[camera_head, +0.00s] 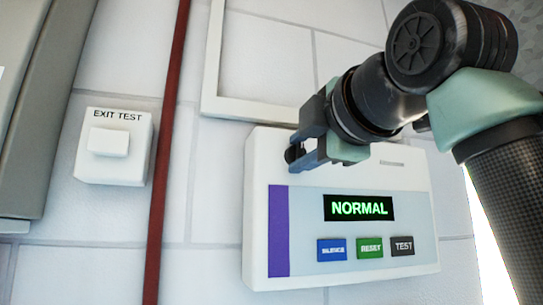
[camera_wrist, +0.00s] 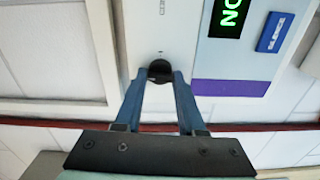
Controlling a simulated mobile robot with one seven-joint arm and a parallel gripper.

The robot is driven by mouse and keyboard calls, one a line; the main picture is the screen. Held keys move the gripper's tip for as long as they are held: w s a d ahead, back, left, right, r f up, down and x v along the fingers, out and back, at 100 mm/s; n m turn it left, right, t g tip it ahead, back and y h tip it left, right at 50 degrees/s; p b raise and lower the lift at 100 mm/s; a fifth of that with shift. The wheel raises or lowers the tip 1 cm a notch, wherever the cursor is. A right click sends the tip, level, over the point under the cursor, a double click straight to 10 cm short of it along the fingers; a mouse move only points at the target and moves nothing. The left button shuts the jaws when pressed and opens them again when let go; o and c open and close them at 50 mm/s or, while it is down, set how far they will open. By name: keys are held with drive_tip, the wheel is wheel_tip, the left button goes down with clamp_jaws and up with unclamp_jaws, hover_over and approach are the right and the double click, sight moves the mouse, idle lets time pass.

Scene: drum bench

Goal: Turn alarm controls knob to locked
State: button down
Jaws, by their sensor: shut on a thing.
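The alarm controls panel (camera_head: 262,170) is a white box on the wall with a lit green NORMAL display (camera_head: 358,207). Its black knob (camera_head: 292,154) is at the upper left of the panel, partly hidden by my fingers. In the wrist view the round black knob (camera_wrist: 160,68) sits between my fingertips. My gripper (camera_head: 300,150) is shut on the knob, and it also shows in the wrist view (camera_wrist: 160,76). The knob's exact angle and any position labels are hard to read; only a small mark shows by it.
Blue, green RESET (camera_head: 370,248) and dark TEST (camera_head: 402,246) buttons lie under the display. A purple strip (camera_head: 279,232) runs down the panel's left side. A red pipe (camera_head: 166,150) and an EXIT TEST box (camera_head: 113,165) are to the left. A white frame (camera_head: 211,60) is above.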

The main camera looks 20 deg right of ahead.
drive_tip(key=shift+n, duration=0.5)
drive_tip(key=c, duration=0.5)
unclamp_jaws()
drive_tip(key=shift+s+a, duration=0.1)
